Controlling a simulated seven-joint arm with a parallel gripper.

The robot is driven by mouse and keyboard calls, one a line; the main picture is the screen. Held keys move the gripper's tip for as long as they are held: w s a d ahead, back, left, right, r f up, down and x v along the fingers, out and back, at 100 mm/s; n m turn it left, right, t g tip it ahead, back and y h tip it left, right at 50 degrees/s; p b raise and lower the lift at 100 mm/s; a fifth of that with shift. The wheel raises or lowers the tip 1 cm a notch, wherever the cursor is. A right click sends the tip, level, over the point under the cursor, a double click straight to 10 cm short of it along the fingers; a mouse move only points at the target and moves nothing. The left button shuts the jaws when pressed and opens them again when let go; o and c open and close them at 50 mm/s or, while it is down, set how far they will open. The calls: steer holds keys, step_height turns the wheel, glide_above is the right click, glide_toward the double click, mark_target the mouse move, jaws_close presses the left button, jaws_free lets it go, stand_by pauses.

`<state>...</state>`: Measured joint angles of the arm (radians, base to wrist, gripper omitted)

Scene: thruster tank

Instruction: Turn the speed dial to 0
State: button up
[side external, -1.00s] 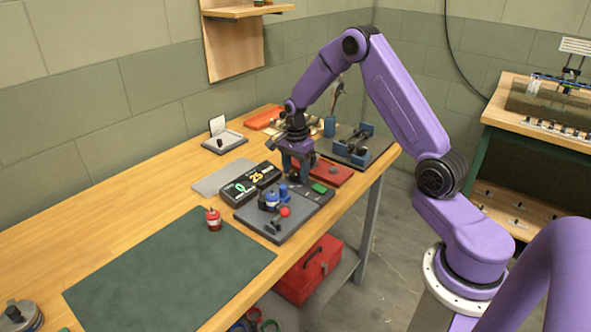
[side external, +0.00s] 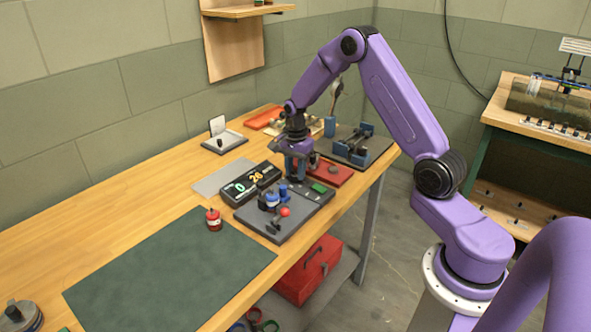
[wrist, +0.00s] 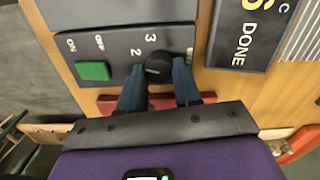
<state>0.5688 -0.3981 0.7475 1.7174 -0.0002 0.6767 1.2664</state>
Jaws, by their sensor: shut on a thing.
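The speed dial (wrist: 158,68) is a round black knob on a dark grey control panel (wrist: 120,62). In the wrist view the marks 2 and 3 show beside it; other marks are hidden by my fingers, and I cannot tell where its pointer aims. My gripper (wrist: 158,85) has its two blue fingers shut on the knob, one on each side. In the side view my gripper (side external: 297,176) points down at the far end of the panel, and the dial is hidden there.
A green switch (wrist: 93,71) marked ON and OFF sits on the panel. Beside the panel is a black display (side external: 250,182) reading a green 0 and a yellow 26. A red tray (side external: 334,174) lies behind my gripper.

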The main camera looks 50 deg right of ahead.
mark_target(294, 173)
steer(key=n, duration=0.5)
steer(key=shift+w, duration=0.1)
steer(key=n, duration=0.4)
steer(key=shift+a+n, duration=0.1)
steer(key=shift+n, duration=0.2)
steer(key=n, duration=0.4)
steer(key=shift+w+n, duration=0.1)
steer(key=shift+n, duration=0.2)
steer(key=n, duration=0.4)
steer(key=shift+a, duration=0.1)
steer(key=shift+n, duration=0.3)
steer(key=o, duration=1)
steer(key=shift+o, duration=0.2)
step_height(294, 173, up, 18)
steer(key=shift+f, duration=0.25)
